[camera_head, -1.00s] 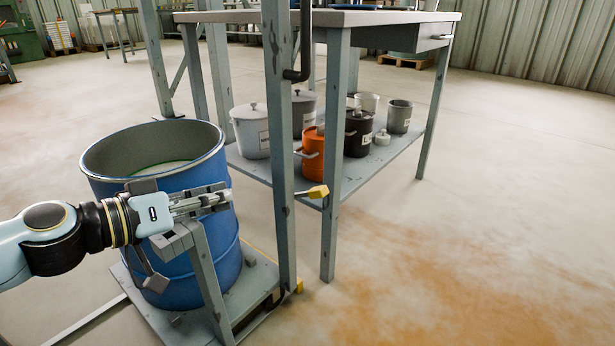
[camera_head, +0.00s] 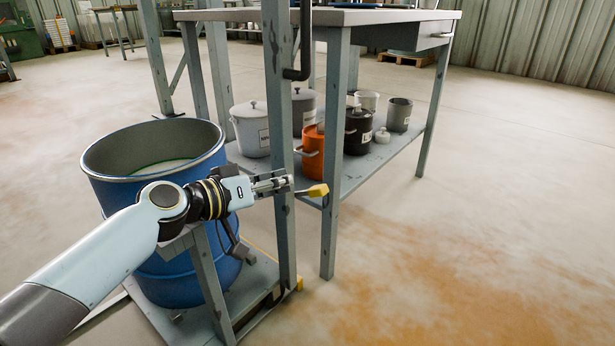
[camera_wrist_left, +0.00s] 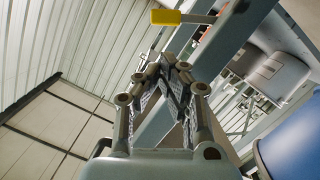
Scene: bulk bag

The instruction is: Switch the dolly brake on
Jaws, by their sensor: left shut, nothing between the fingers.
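A short lever with a yellow grip (camera_head: 317,191) sticks out to the right from a grey steel post (camera_head: 281,130). The yellow grip also shows at the top of the left wrist view (camera_wrist_left: 167,17), on a grey bar. My left gripper (camera_head: 289,181) is shut and empty, in front of the post and just left of the yellow grip. In the wrist view its fingertips (camera_wrist_left: 172,66) meet below the grip, with a gap between. A blue drum (camera_head: 175,280) stands on a low grey platform (camera_head: 258,288). No label marks the brake. My right gripper is out of view.
A steel table (camera_head: 390,17) stands behind the post, with pots (camera_head: 250,132) and an orange canister (camera_head: 312,152) on its lower shelf (camera_head: 350,183). A small yellow part (camera_head: 299,284) sits at the post's foot. The floor on the right is clear.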

